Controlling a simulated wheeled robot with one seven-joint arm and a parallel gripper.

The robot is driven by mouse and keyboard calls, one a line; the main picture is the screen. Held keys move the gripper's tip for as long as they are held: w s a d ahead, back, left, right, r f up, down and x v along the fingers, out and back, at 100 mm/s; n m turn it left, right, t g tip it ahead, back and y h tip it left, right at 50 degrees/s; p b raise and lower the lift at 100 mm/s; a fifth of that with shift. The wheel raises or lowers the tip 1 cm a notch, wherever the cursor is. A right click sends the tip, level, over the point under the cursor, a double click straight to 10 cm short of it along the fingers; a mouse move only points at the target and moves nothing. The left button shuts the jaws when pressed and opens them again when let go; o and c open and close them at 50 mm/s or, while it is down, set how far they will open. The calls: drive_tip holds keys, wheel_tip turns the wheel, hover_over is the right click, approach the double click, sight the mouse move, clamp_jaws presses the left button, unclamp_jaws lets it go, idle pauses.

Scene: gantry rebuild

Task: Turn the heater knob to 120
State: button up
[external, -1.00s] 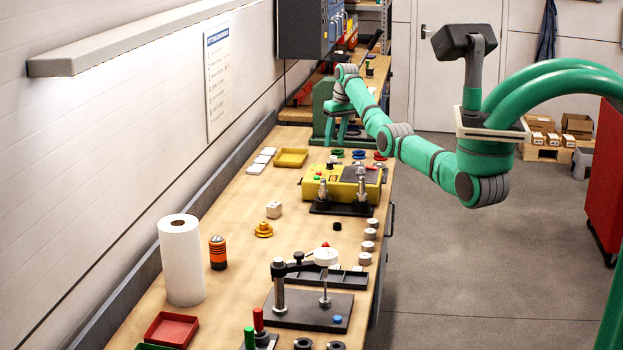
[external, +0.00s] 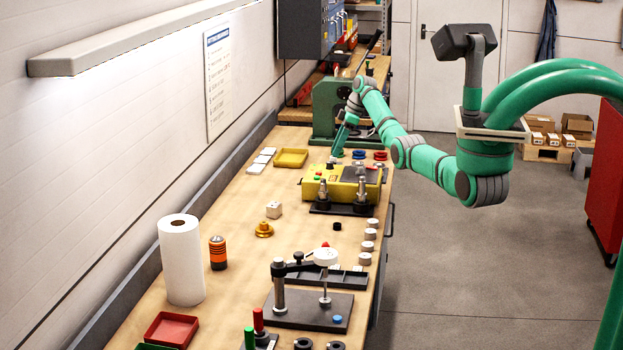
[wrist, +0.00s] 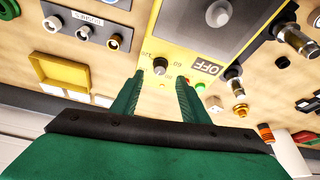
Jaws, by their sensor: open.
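The yellow heater box (external: 318,189) stands on the bench in the external view. Its small dark round knob (wrist: 160,65) shows in the wrist view, with printed marks for 120 and 60 around it and an OFF label to the right. The knob's pointer is too small to read surely. My gripper (wrist: 160,76) is open, one green finger on each side of the knob in the picture. I cannot tell whether the fingers touch it. In the external view my gripper (external: 338,152) is tilted down over the far side of the box.
Two metal fittings on a dark base (external: 335,209) stand close in front of the box. A green machine (external: 328,103) rises behind. A yellow tray (external: 291,157) and white tiles lie to the left. A red and a green button (wrist: 200,84) sit near the right finger.

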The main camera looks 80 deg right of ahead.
sight(330, 163)
drive_tip(key=shift+x, duration=2.7)
drive_tip(key=shift+c, duration=0.2)
drive_tip(key=c, duration=1)
